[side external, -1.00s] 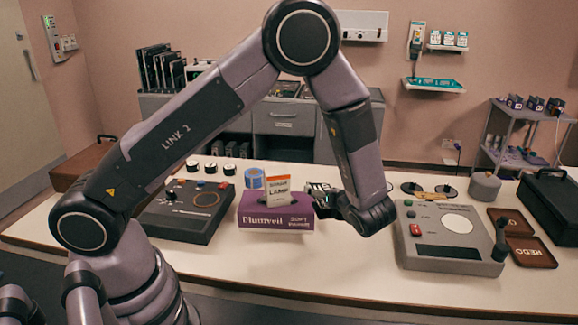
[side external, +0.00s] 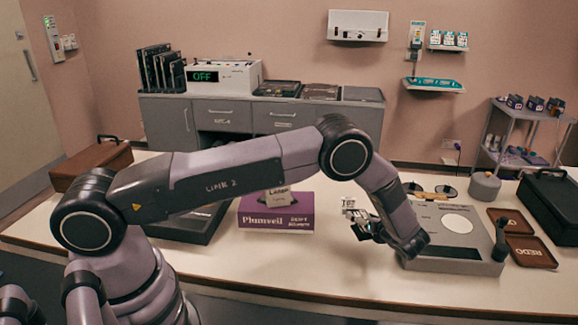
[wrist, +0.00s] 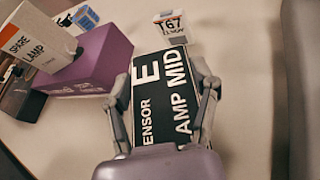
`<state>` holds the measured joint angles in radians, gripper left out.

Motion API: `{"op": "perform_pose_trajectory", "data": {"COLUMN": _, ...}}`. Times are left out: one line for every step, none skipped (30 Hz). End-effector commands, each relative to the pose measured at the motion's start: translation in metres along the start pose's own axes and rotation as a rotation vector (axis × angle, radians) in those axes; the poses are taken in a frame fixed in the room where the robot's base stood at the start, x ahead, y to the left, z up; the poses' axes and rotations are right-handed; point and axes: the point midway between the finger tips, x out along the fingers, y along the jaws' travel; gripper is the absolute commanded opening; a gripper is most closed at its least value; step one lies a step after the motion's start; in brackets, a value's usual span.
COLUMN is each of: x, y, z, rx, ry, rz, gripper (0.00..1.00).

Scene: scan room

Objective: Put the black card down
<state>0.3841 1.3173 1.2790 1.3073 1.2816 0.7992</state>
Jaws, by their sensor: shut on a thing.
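The black card (wrist: 160,95) has large white lettering and lies between the two fingers of my gripper (wrist: 165,95) in the wrist view. My gripper is shut on it, with a finger along each long side. In the side view my gripper (side external: 362,222) is low over the white table, right of the purple box (side external: 275,217) and left of the grey console. The card cannot be made out clearly there. Whether it touches the table cannot be told.
A white spare lamp box (wrist: 32,36) stands on the purple box (wrist: 95,72), left of the card. A small T67 block (wrist: 171,27) stands just beyond the card. The grey console (side external: 455,265) is at right. Table in front is clear.

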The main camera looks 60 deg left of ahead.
Motion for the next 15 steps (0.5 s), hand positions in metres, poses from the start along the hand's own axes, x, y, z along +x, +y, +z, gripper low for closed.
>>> {"op": "perform_pose_trajectory", "data": {"x": 0.001, "y": -0.002, "z": -0.001, "rx": -0.001, "ry": 0.0, "rz": 0.001, "gripper": 0.2}}
{"op": "perform_pose_trajectory", "data": {"x": 0.002, "y": -0.003, "z": -0.002, "rx": -0.001, "ry": 0.0, "rz": 0.001, "gripper": 0.2}}
{"op": "perform_pose_trajectory", "data": {"x": 0.003, "y": -0.005, "z": -0.003, "rx": -0.001, "ry": 0.0, "rz": 0.001, "gripper": 0.2}}
{"op": "perform_pose_trajectory", "data": {"x": 0.004, "y": -0.006, "z": -0.004, "rx": -0.001, "ry": 0.0, "rz": 0.001, "gripper": 0.2}}
{"op": "perform_pose_trajectory", "data": {"x": 0.006, "y": -0.008, "z": -0.008, "rx": 0.001, "ry": 0.0, "rz": 0.001, "gripper": 0.2}}
{"op": "perform_pose_trajectory", "data": {"x": 0.008, "y": -0.008, "z": -0.013, "rx": 0.002, "ry": 0.0, "rz": 0.002, "gripper": 0.2}}
{"op": "perform_pose_trajectory", "data": {"x": 0.01, "y": -0.009, "z": -0.018, "rx": 0.002, "ry": 0.0, "rz": 0.002, "gripper": 0.2}}
{"op": "perform_pose_trajectory", "data": {"x": 0.012, "y": -0.01, "z": -0.022, "rx": 0.002, "ry": 0.0, "rz": 0.002, "gripper": 0.2}}
{"op": "perform_pose_trajectory", "data": {"x": 0.013, "y": -0.011, "z": -0.027, "rx": 0.001, "ry": 0.0, "rz": 0.001, "gripper": 0.2}}
{"op": "perform_pose_trajectory", "data": {"x": 0.015, "y": -0.012, "z": -0.03, "rx": 0.001, "ry": 0.0, "rz": 0.002, "gripper": 0.2}}
{"op": "perform_pose_trajectory", "data": {"x": 0.015, "y": -0.012, "z": -0.031, "rx": 0.0, "ry": 0.0, "rz": 0.001, "gripper": 0.2}}
{"op": "perform_pose_trajectory", "data": {"x": 0.015, "y": -0.013, "z": -0.032, "rx": -0.001, "ry": 0.0, "rz": 0.001, "gripper": 0.2}}
{"op": "perform_pose_trajectory", "data": {"x": 0.015, "y": -0.013, "z": -0.032, "rx": -0.002, "ry": 0.0, "rz": 0.0, "gripper": 0.2}}
{"op": "perform_pose_trajectory", "data": {"x": 0.015, "y": -0.013, "z": -0.031, "rx": -0.002, "ry": 0.0, "rz": 0.0, "gripper": 0.2}}
{"op": "perform_pose_trajectory", "data": {"x": 0.015, "y": -0.013, "z": -0.031, "rx": -0.002, "ry": 0.0, "rz": 0.001, "gripper": 0.2}}
